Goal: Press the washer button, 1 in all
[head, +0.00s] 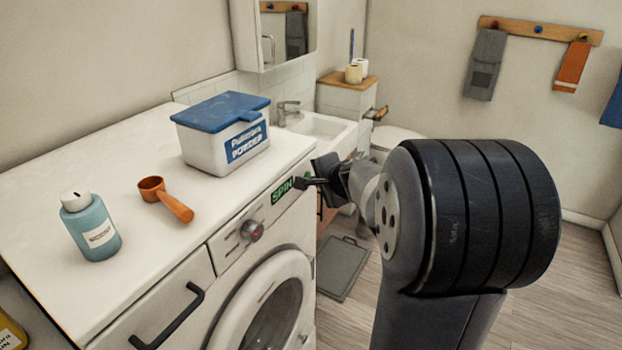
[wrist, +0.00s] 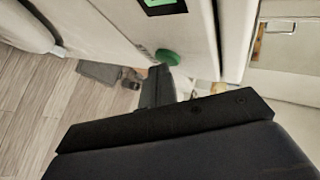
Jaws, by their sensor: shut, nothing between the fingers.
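The white washer (head: 226,293) stands at the left with a round door, a grey knob (head: 252,230) and a green-lit SPIN display (head: 283,189) on its front panel. A round green button (wrist: 167,57) sits beside the display in the wrist view. In the head view my gripper covers most of that spot. My gripper (head: 303,183) is shut and empty, its tip at the panel just right of the display. In the wrist view the fingertips (wrist: 159,72) are right by the button's edge. I cannot tell whether they touch it.
On the washer's top are a powder box (head: 205,148) with a blue lid, an orange scoop (head: 165,199) and a blue bottle (head: 90,226). A sink (head: 325,130) is behind. A grey mat (head: 342,268) lies on the open wood floor.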

